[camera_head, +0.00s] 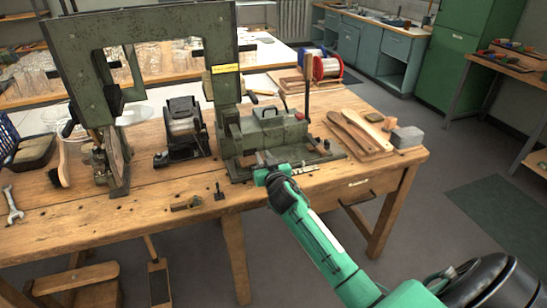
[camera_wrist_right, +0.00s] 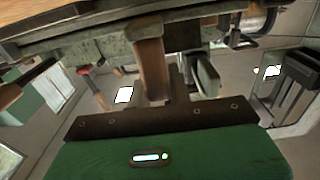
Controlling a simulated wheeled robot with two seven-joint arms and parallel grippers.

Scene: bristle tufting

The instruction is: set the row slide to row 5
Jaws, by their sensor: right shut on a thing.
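The grey-green tufting machine (camera_head: 262,131) stands at the right part of the wooden bench. The row slide (camera_head: 304,166) runs low along the machine's front edge, as a narrow metal strip. My right gripper (camera_head: 262,173) reaches it from the front right, at the slide's left part. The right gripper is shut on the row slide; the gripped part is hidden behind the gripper. In the right wrist view, the fingers (camera_wrist_right: 178,82) reach up beneath the machine's dark metal edge. I cannot read the row marks. My left gripper is not in view.
Brushes and wooden handles (camera_head: 357,132) lie right of the machine, with a grey block (camera_head: 406,137). A tall green frame (camera_head: 70,70) and a black device (camera_head: 184,127) stand to the left. Small tools (camera_head: 187,203) lie near the bench's front edge.

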